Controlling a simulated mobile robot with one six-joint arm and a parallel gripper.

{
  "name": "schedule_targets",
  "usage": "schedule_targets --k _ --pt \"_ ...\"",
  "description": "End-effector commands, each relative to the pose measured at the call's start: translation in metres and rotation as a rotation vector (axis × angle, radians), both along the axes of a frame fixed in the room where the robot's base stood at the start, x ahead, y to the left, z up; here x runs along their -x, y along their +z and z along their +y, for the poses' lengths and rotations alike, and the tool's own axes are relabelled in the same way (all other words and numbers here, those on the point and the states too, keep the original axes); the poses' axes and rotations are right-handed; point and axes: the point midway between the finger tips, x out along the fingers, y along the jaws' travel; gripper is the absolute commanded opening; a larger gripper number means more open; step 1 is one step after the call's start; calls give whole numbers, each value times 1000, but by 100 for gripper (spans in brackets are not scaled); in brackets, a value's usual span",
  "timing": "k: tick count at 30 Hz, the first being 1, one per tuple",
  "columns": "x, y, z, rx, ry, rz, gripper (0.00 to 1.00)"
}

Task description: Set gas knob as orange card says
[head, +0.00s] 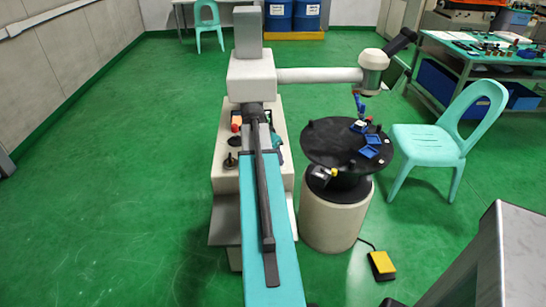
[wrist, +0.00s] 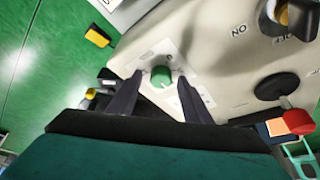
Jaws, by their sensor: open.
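A round green knob (wrist: 160,77) stands on a pale plate with small marks on the light panel in the wrist view. It appears to be the gas knob; its setting is too small to read. My gripper (wrist: 160,80) is open, with one dark finger on each side of the knob. I cannot tell whether either finger touches it. An orange patch (wrist: 277,127), possibly the orange card, lies near the red button, and no writing on it is legible. An orange patch (head: 236,119) also shows on the machine in the head view, where my arm hides my fingertips.
A red button (wrist: 299,121), a black round knob (wrist: 277,86) and a switch (wrist: 297,17) near an ON label share the panel (wrist: 222,65). A black round table (head: 325,150) with blue parts stands right of the machine. A yellow foot pedal (head: 381,265) lies on the floor.

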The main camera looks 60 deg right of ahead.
Motion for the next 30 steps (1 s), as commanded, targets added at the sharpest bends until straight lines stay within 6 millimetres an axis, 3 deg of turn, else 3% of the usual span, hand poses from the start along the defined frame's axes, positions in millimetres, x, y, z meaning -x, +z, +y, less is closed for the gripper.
schedule_targets --k 11,30 --pt "-2 16 7 1 1 -2 45" --pt "-6 83 34 1 0 -1 45"
